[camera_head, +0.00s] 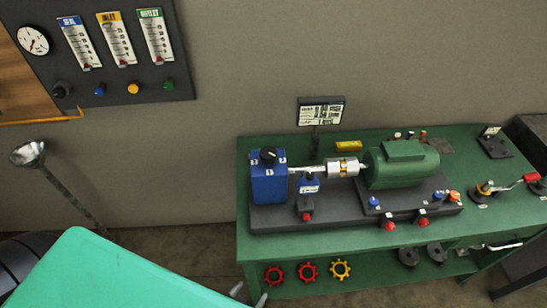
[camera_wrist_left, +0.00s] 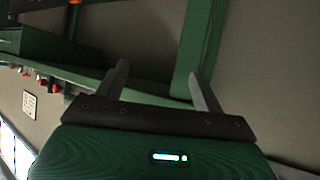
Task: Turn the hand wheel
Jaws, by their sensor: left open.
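Three wheel-shaped handles stand along the lower front of the green workbench (camera_head: 400,262), below its top: a red wheel (camera_head: 274,275), a second red wheel (camera_head: 308,272) and a yellow wheel (camera_head: 340,269). My left gripper (camera_head: 250,294) shows at the bottom of the head view, just left of and below the first red wheel, apart from it. In the left wrist view its two fingers (camera_wrist_left: 158,82) are spread with nothing between them. I cannot make out any wheel clearly in that view. My right gripper is not in view.
A blue pump box (camera_head: 269,183) and green motor (camera_head: 402,164) sit on the bench. Dark discs (camera_head: 437,252) are on the lower shelf. A gauge panel (camera_head: 110,50) hangs on the wall.

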